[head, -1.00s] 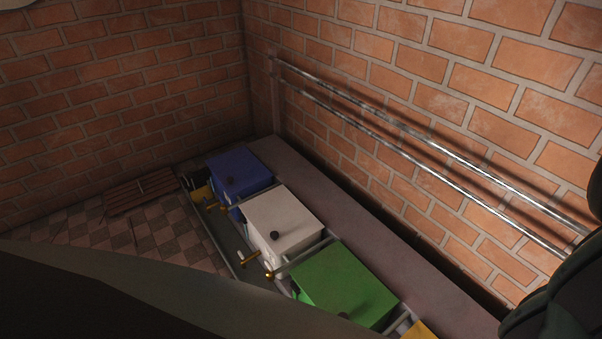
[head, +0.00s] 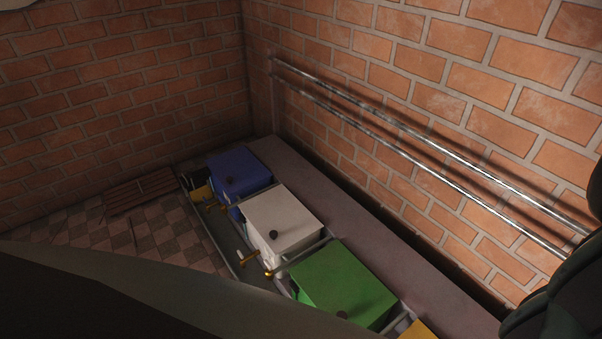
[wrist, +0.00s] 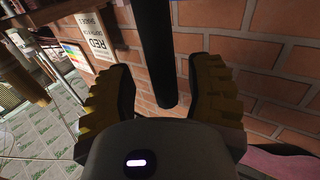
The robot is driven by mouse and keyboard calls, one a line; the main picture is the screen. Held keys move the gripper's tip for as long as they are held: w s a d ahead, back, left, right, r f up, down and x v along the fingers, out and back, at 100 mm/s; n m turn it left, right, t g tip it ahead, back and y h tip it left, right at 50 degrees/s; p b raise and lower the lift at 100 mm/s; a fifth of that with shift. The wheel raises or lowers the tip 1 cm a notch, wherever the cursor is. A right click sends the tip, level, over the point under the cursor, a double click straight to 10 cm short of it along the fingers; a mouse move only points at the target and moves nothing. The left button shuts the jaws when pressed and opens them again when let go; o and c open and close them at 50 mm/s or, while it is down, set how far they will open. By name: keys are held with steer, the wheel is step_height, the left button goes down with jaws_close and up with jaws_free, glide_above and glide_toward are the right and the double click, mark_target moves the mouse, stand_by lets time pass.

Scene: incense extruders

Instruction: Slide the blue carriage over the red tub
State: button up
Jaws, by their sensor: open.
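A blue box (head: 238,170) is at the far end of a row of coloured boxes in the head view. I cannot tell whether it is the blue carriage. I see no red tub in either current view. My gripper (wrist: 160,75) is open in the wrist view, with ridged yellow-brown fingers to the left and right. A dark upright bar (wrist: 157,45) shows between the fingers. I cannot tell whether it touches them or what it belongs to. The gripper is not clearly seen in the head view.
A white box (head: 283,220), a green box (head: 343,275) and a partly seen yellow box (head: 420,331) continue the row. Metal rails (head: 420,150) run along the brick wall. A slatted panel (head: 140,193) lies on the tiled floor.

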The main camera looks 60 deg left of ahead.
steer(key=shift+s, duration=0.1)
steer(key=v, duration=1.2)
stand_by(0.4)
